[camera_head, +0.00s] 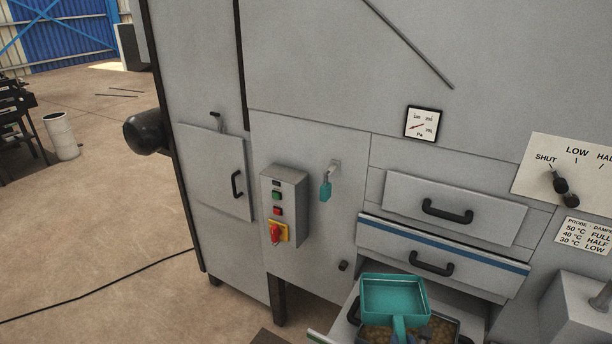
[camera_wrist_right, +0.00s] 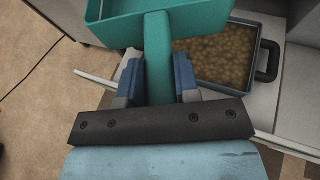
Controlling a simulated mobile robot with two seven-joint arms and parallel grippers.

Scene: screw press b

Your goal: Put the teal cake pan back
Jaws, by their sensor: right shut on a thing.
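The teal cake pan (camera_head: 393,297) is a shallow square pan with a straight handle, at the bottom of the head view. In the right wrist view its body (camera_wrist_right: 125,32) is cut off by the top edge. My right gripper (camera_wrist_right: 158,80) is shut on the handle, with a blue finger on each side. The pan appears raised above an open lower drawer, in front of the grey machine. Its inside looks empty in the head view. My left gripper is not in view.
A dark tray (camera_wrist_right: 231,88) of brown granules sits in the open drawer. Two drawers with black handles, the upper one (camera_head: 453,208), are above. A grey block (camera_head: 580,310) stands right.

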